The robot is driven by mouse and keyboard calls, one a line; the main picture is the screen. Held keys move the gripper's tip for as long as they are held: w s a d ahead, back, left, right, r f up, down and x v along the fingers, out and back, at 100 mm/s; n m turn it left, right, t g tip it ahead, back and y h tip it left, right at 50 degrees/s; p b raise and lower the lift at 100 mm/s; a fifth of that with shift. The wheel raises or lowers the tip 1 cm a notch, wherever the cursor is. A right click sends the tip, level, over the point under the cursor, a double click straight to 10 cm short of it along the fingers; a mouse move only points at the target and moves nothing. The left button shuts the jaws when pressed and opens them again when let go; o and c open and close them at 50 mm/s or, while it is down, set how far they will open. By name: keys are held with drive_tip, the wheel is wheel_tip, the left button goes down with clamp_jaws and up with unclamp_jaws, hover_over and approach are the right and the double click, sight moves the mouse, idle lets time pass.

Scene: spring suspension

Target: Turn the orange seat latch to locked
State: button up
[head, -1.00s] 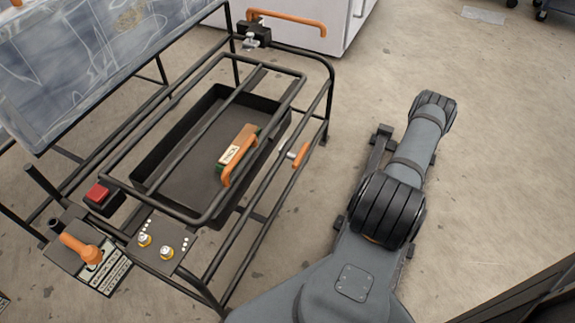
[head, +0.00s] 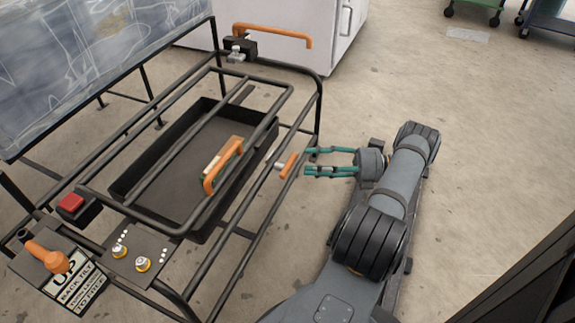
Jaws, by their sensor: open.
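A small orange lever (head: 288,165) with a silver pivot sits on the near side rail of the black tubular frame; it looks like the seat latch, though no label on it can be read. My gripper (head: 307,161), with two teal fingers, is just right of this lever. The fingers are open and point left at it, one farther back and one nearer. There seems to be a small gap between fingertips and lever; contact cannot be told for certain. Nothing is between the fingers.
The black frame (head: 113,207) holds a dark tray (head: 165,160). A larger orange handle (head: 223,165) stands over the tray, and another orange handle (head: 272,35) is at the back. An orange knob lever (head: 47,257) and red button (head: 71,203) are at left.

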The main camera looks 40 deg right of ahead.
sight(292, 164)
drive_tip(key=b+x, duration=0.1)
drive_tip(key=x, duration=0.6)
drive_tip(key=shift+w+a, duration=0.1)
drive_tip(key=shift+a, duration=0.05)
drive_tip(key=shift+c, duration=1)
drive_tip(key=c, duration=1)
